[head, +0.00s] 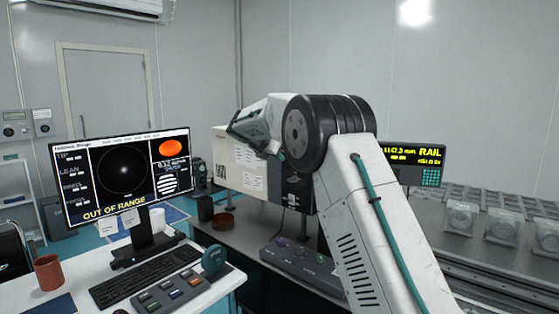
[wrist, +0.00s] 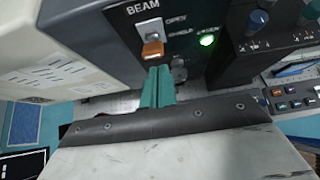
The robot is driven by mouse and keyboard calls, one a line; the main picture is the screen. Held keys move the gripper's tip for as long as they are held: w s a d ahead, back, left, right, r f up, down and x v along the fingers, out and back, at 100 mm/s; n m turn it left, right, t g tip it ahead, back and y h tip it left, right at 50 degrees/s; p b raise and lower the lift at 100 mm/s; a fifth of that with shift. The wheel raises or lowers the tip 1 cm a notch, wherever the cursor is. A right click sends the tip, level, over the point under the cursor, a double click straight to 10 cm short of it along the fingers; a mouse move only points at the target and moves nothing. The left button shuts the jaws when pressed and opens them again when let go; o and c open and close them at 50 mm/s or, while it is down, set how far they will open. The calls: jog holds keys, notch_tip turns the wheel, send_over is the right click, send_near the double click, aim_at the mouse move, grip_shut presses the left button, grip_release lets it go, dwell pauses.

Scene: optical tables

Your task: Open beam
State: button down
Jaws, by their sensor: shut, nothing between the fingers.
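In the wrist view a dark panel marked BEAM (wrist: 115,50) carries a switch with a pale metal plate (wrist: 149,28) and an orange lever (wrist: 152,49). The lever sits at the lower end of the plate, below the OPEN label. A green lamp (wrist: 207,40) glows to its right. My gripper (wrist: 158,72) has its teal fingers shut together and empty, with the tips just below the orange lever. I cannot tell whether they touch it. In the head view my arm hides the gripper and the switch; the pale instrument housing (head: 235,155) shows behind it.
Dark knobs (wrist: 257,20) sit on a unit right of the panel. In the head view a monitor (head: 122,175) reads OUT OF RANGE, a button box (head: 300,262) lies near the arm, and a RAIL display (head: 415,160) stands right. Mounted parts (head: 500,230) fill the right table.

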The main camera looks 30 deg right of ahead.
jog(key=shift+a+r, duration=0.15)
jog(key=shift+r, duration=0.65)
jog(key=s+a+r, duration=0.2)
jog(key=a+r, duration=0.4)
jog(key=r, duration=0.1)
jog(key=shift+s+r, duration=0.25)
jog(key=shift+r, duration=0.05)
dwell(0.4)
